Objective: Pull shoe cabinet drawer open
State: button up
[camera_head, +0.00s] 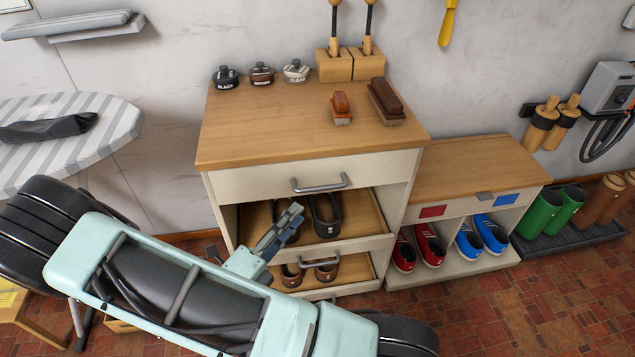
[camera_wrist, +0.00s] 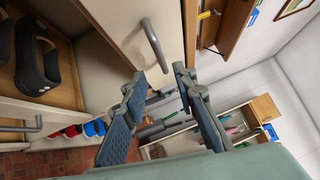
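The shoe cabinet (camera_head: 219,187) has a white body and a wooden top. Its top drawer front (camera_head: 262,182) looks shut and carries a grey bar handle (camera_head: 320,184). In the wrist view this handle (camera_wrist: 155,45) lies just beyond my fingertips, apart from them. My gripper (camera_head: 291,214) is in front of the cabinet, below and left of that handle in the head view. In the wrist view my gripper (camera_wrist: 159,76) has its two fingers spread with nothing between them. A lower front has a second handle (camera_head: 308,261), also in the wrist view (camera_wrist: 20,125).
Dark shoes (camera_head: 326,216) sit behind the lower front, brown shoes (camera_head: 326,271) below. A low rack (camera_head: 460,172) with red and blue shoes adjoins on the right. Brushes (camera_head: 386,98) and polish tins (camera_head: 262,75) stand on top. An ironing board (camera_head: 75,150) is at left.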

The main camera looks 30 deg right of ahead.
aim_at(319, 187)
jog(key=b+x, duration=0.2)
jog(key=x, duration=0.8)
jog(key=shift+d+r, duration=0.1)
jog(key=shift+d, duration=0.05)
jog(key=shift+c, duration=0.3)
grip_shut()
